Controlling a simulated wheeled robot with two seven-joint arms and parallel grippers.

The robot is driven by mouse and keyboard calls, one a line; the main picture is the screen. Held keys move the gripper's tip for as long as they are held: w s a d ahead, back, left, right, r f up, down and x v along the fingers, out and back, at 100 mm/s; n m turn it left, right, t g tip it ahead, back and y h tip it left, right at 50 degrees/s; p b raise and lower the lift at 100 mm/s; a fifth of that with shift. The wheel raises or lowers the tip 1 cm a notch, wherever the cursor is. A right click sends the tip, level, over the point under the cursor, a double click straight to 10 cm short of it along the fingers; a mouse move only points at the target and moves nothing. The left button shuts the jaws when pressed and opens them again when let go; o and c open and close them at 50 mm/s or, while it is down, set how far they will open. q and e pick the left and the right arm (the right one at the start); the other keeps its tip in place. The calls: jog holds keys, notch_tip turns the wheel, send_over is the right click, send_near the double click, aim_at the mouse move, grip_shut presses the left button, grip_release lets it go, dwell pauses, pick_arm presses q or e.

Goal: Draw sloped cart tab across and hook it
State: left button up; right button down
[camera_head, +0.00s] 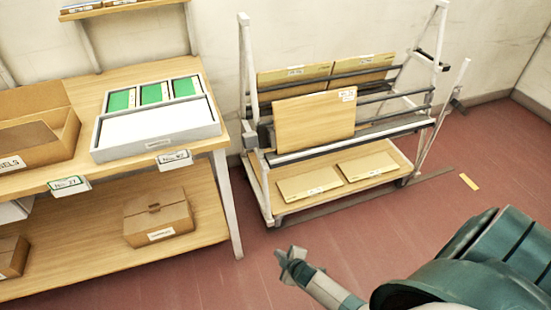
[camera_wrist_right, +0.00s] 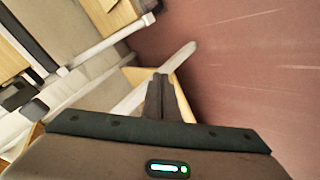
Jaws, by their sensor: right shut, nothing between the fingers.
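The sloped cart (camera_head: 268,190) stands against the wall in the head view, with a white frame, dark rails and leaning wooden panels. A thin white bar (camera_head: 441,120) leans outward at its right end, with a small dark piece (camera_head: 458,105) near its upper part. I cannot tell which part is the tab or where its hook is. My right gripper (camera_head: 287,256) is in front of the cart's lower left corner, apart from the leaning bar. In the wrist view the right gripper (camera_wrist_right: 160,80) is shut and empty, and white cart bars (camera_wrist_right: 100,45) show beyond it. My left gripper is out of view.
A wooden workbench (camera_head: 90,80) stands left of the cart, with a grey tray (camera_head: 158,142) and cardboard boxes. A carton (camera_head: 158,217) sits on its lower shelf. A yellow strip (camera_head: 469,182) lies on the red floor at right. Floor before the cart is mostly clear.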

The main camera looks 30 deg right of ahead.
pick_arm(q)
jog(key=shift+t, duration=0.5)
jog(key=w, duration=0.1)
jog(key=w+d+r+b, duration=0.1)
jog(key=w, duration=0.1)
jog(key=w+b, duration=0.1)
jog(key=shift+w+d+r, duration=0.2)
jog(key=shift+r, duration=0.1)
pick_arm(e)
jog(key=w+d+r+n+t+h, duration=0.1)
jog(key=w+d+r+n+t, duration=0.1)
jog(key=w+d+r, duration=0.4)
jog(key=w+d+r+n+t+h, duration=0.2)
jog(key=w+d+r, duration=0.5)
jog(key=w+r, duration=1)
notch_tip(320, 180, up, 4)
jog(key=shift+d+f+n+t, duration=0.15)
jog(key=shift+n+t, duration=0.55)
jog(key=shift+n, duration=0.4)
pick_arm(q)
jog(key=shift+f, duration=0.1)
